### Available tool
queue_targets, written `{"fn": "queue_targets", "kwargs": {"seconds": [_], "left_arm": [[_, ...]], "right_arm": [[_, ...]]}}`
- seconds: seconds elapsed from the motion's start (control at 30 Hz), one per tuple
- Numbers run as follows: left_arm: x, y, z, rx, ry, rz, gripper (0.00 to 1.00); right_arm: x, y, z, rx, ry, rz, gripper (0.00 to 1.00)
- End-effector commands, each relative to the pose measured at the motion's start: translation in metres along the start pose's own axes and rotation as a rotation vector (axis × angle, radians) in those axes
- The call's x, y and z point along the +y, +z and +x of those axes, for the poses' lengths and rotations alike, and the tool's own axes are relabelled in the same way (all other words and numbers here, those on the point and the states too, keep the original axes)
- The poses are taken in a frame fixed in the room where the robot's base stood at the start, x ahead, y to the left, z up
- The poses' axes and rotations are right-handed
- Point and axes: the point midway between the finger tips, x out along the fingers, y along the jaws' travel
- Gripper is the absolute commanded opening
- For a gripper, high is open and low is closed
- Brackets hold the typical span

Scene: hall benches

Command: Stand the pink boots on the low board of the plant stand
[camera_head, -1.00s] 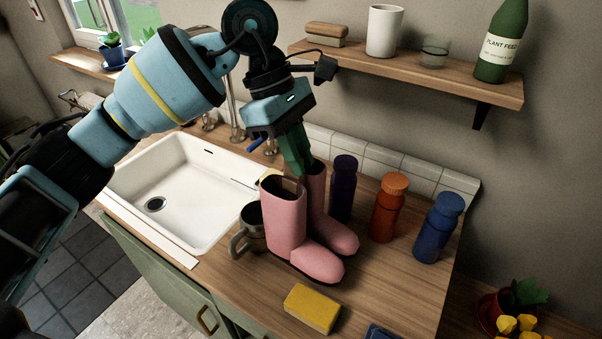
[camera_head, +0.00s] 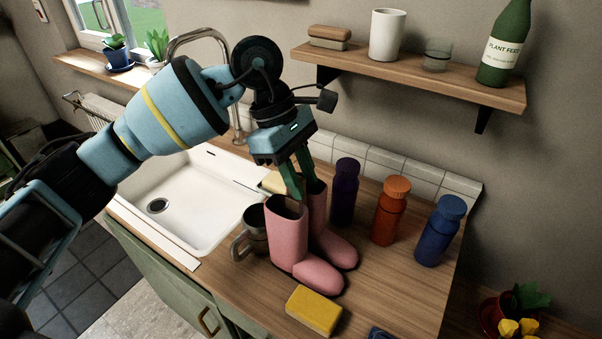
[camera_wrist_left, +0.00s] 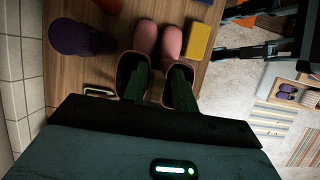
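The pink boots (camera_head: 290,235) stand upright side by side on the wooden counter, toes toward the front right. They also show in the wrist view (camera_wrist_left: 145,38), where their dark openings face the camera. My left gripper (camera_head: 303,190) is over the boots from above. Its two green fingers are apart, and in the wrist view (camera_wrist_left: 157,82) one overlaps each boot's opening, with the inner boot walls between them. How deep the tips reach is hard to tell. My right gripper is not in view. I cannot make out the plant stand's low board with certainty.
A grey mug (camera_head: 252,232) stands close left of the boots, beside the sink (camera_head: 190,190). Purple (camera_head: 345,190), orange (camera_head: 390,212) and blue (camera_head: 440,230) bottles stand to the right. A yellow sponge (camera_head: 314,310) lies in front.

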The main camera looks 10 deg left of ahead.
Motion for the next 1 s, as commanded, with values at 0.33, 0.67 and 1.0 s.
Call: {"fn": "queue_targets", "kwargs": {"seconds": [0.33, 0.67, 1.0], "left_arm": [[0.0, 0.001, -0.001, 0.0, 0.001, 0.0, 0.36], [0.001, 0.001, -0.043, 0.0, 0.003, -0.001, 0.36], [0.001, 0.001, -0.105, -0.001, 0.002, -0.001, 0.36]], "right_arm": [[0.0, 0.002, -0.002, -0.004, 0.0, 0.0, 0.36], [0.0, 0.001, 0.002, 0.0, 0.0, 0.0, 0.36], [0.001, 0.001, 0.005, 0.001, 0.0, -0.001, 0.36]]}}
